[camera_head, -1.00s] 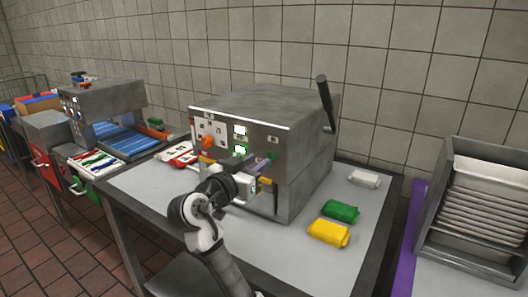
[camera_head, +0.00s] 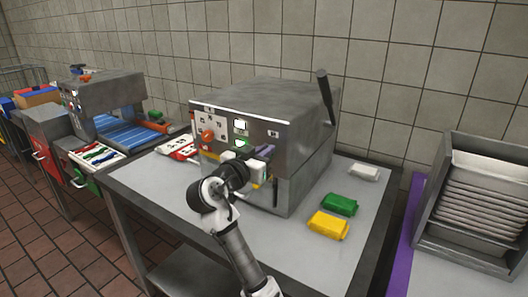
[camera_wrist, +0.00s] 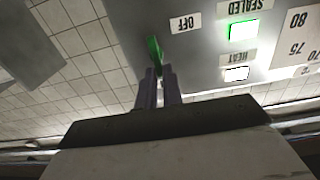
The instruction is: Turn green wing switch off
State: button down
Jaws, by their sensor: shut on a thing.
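The green wing switch (camera_wrist: 154,47) is on the grey front panel of a metal machine (camera_head: 262,103). In the wrist view it stands between the fingertips of my gripper (camera_wrist: 158,74), which is shut on it. An upside-down OFF label (camera_wrist: 185,22) is just right of the switch in that view. In the head view my gripper (camera_head: 266,153) is at the right part of the panel and hides most of the switch.
A SEALED indicator (camera_wrist: 243,30) glows green and a HEAT indicator (camera_wrist: 236,73) is white. An orange knob (camera_head: 207,134) is left on the panel. Yellow (camera_head: 328,225), green (camera_head: 340,205) and white (camera_head: 364,172) packets lie on the table right of the machine. A lever (camera_head: 326,97) rises behind.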

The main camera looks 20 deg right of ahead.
jog(key=shift+n, duration=0.3)
jog(key=shift+w+a+f+n+p, duration=0.25)
jog(key=shift+n+p, duration=0.65)
jog(key=shift+n, duration=1.95)
jog(key=shift+w+a+f+n+p, duration=0.25)
jog(key=shift+n+p, duration=0.7)
jog(key=shift+n, duration=1.95)
jog(key=shift+w+a+f+n+p, duration=0.1)
jog(key=shift+w+f+n+p, duration=0.55)
jog(key=shift+n, duration=2.2)
jog(key=shift+s+r+p, duration=0.15)
jog(key=shift+s+p, duration=0.15)
jog(key=shift+s, duration=0.1)
jog(key=c, duration=1.5)
grip_release()
jog(key=shift+c, duration=0.2)
